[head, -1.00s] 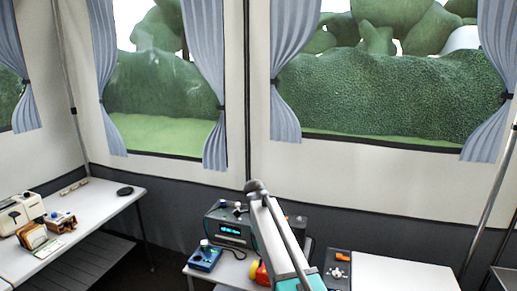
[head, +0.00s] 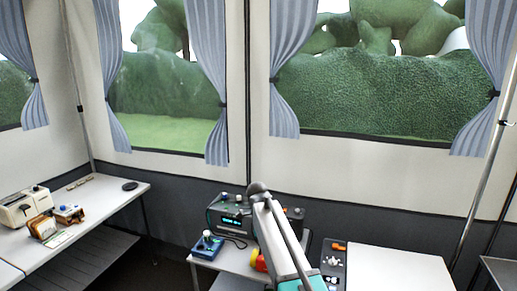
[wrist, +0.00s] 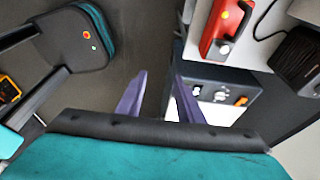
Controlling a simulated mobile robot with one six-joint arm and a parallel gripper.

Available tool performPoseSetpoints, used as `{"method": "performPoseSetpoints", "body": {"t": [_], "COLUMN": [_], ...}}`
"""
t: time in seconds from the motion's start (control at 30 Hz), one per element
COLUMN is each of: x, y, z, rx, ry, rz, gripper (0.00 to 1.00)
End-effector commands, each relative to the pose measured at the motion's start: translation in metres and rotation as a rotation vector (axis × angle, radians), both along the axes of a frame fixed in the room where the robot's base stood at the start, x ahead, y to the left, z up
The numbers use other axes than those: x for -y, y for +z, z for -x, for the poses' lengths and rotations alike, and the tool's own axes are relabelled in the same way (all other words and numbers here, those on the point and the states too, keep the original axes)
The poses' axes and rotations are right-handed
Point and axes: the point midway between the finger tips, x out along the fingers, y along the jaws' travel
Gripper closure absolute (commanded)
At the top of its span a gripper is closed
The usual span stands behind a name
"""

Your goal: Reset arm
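My arm (head: 281,240) rises at the lower middle of the head view, bent at a dark joint at its top. My gripper itself does not show in that view. In the wrist view, my gripper (wrist: 158,95) has its two purple fingers spread apart with nothing between them. Grey floor and the edge of a white unit with knobs (wrist: 222,96) lie beyond the fingers.
A low table carries a dark device with a lit display (head: 231,221) and a blue joystick box (head: 207,246) close by my arm. A white table (head: 100,205) with small appliances stands at left. A red object (wrist: 226,30) shows in the wrist view.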

Motion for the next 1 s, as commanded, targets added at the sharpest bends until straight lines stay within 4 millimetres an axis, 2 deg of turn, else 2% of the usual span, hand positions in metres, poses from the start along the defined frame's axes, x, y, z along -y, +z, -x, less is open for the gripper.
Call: {"method": "performPoseSetpoints", "body": {"t": [0.33, 0.53, 0.77, 1.0], "x": [0.019, 0.035, 0.061, 0.084], "y": [-0.044, -0.086, -0.156, -0.225], "z": [0.009, 0.027, 0.070, 0.122], "rx": [-0.054, -0.109, -0.204, -0.295], "ry": [-0.023, -0.041, -0.070, -0.066], "rz": [0.012, 0.022, 0.030, 0.016], "gripper": [0.66, 0.66, 0.66, 0.66]}}
